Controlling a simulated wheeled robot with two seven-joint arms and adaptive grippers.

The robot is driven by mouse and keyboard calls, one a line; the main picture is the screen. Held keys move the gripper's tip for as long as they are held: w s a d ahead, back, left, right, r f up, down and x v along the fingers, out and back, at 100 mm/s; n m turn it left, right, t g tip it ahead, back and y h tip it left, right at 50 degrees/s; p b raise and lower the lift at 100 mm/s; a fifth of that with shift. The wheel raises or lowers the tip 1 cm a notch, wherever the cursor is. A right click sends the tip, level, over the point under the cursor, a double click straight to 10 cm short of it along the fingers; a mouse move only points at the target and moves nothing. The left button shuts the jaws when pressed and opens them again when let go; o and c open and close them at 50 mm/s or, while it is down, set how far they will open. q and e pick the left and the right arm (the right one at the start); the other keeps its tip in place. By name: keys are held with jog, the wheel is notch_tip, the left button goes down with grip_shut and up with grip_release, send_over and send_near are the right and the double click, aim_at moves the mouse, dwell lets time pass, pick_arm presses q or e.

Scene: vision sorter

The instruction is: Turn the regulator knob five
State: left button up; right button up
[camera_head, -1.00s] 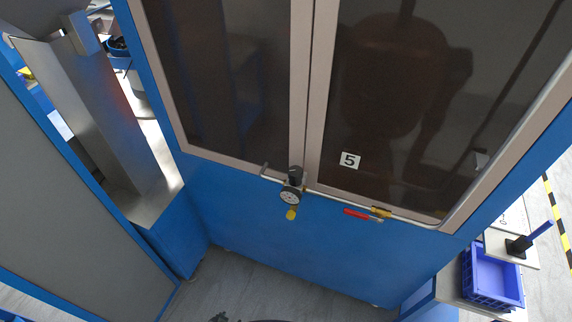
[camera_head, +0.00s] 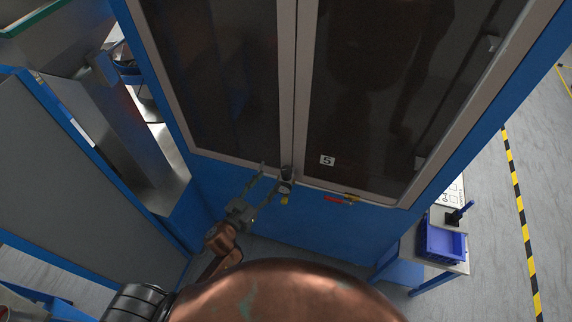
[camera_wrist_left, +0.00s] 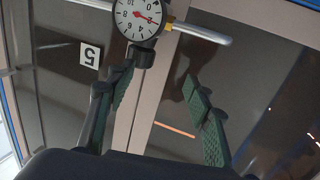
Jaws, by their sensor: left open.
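The regulator hangs on the front of the blue cabinet, below the "5" label (camera_head: 327,160). Its black knob (camera_head: 286,171) is on top and its round white gauge (camera_head: 285,187) below. In the left wrist view the picture is turned over, with the gauge (camera_wrist_left: 140,18) at the top and the dark knob (camera_wrist_left: 143,57) under it. My left gripper (camera_head: 271,178) is open, its fingers reaching up to the regulator from the lower left. In the wrist view the knob is close to the left-hand fingertip; I cannot tell if they touch. My right gripper is out of view.
A pipe runs along the cabinet front, with a red-handled valve (camera_head: 338,200) right of the regulator. Dark glass doors (camera_head: 370,90) stand behind. A blue bin (camera_head: 443,243) sits on a side table at the right. A grey panel (camera_head: 80,190) stands at the left.

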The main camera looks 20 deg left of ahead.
aim_at(283, 175)
pick_arm(q)
jog(key=shift+d+f+m+h, duration=0.15)
jog(key=shift+d+m+h, duration=0.35)
jog(key=shift+d+h, duration=0.45)
jog(key=shift+w+d, duration=0.3)
jog(key=shift+d, duration=0.1)
jog(key=shift+p+x, duration=0.6)
jog(key=shift+x, duration=2.9)
jog(key=shift+f, duration=0.15)
jog(key=shift+c, duration=0.7)
jog(key=c, duration=1)
jog(key=shift+c, duration=0.2)
